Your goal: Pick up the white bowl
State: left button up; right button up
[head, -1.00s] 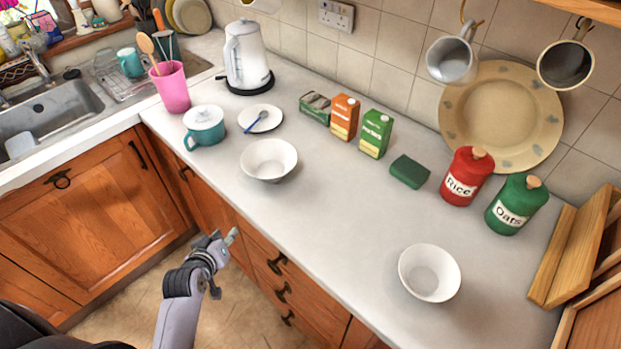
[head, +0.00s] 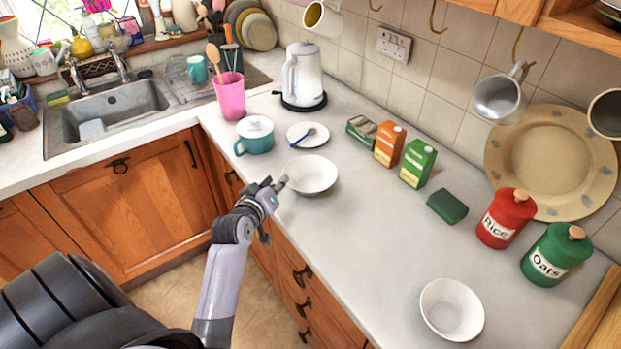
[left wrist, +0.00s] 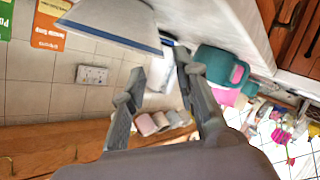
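Two white bowls stand on the worktop in the head view. One bowl (head: 311,176) is mid-counter near the teal mug, and the other bowl (head: 452,310) is at the lower right. My left gripper (head: 276,186) is at the near left rim of the first bowl. In the left wrist view my left gripper (left wrist: 158,66) has its fingers spread. A white bowl (left wrist: 112,18) shows there at the top, its rim edge close to the fingertips. I cannot tell whether they touch. My right gripper is not in view.
A lidded teal mug (head: 255,135), a saucer (head: 317,138) with a blue-handled spoon, and a pink utensil cup (head: 230,97) stand behind the first bowl. Cartons, a green sponge (head: 447,206) and red and green canisters line the back. The counter between the bowls is clear.

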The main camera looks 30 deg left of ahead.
pick_arm(q)
jog(key=shift+x, duration=1.05)
jog(key=p+x, duration=0.1)
jog(key=x, duration=0.3)
jog(key=shift+w+d+f+p, duration=0.1)
jog(key=shift+w+p, duration=0.1)
jog(key=shift+p, duration=0.1)
jog(key=shift+w+f, duration=0.15)
jog(key=shift+w, duration=0.15)
jog(key=shift+s, duration=0.1)
grip_shut()
